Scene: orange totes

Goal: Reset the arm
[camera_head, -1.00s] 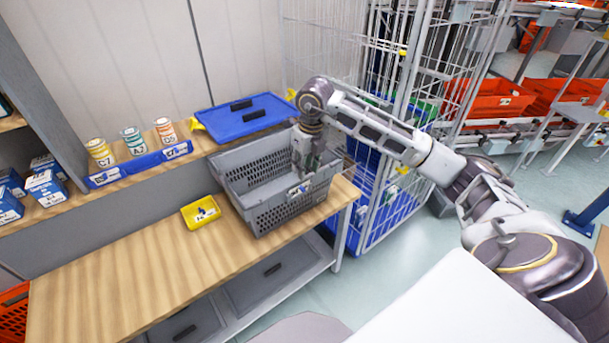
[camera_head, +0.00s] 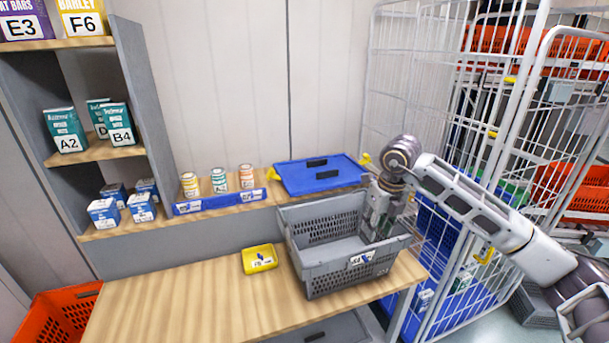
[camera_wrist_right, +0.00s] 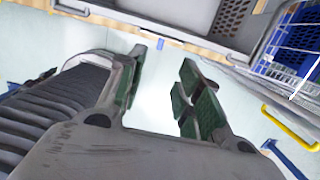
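My right gripper (camera_head: 371,236) hangs pointing down and overlaps the right end of the grey basket (camera_head: 309,273) in the head view. In the right wrist view its green-padded fingers (camera_wrist_right: 158,100) are apart with nothing between them, only pale floor. The basket shows at the top of that view (camera_wrist_right: 160,12), beyond the fingers. The basket looks empty and stands on the wooden table (camera_head: 190,305). My left gripper is out of view.
A yellow tray (camera_head: 260,263) lies left of the basket. Behind are a blue bin of cans (camera_head: 190,207) and a blue lid (camera_head: 300,180). A white wire cage (camera_head: 500,150) stands at right. A shelf (camera_head: 150,100) is at left, an orange tote (camera_head: 60,310) below.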

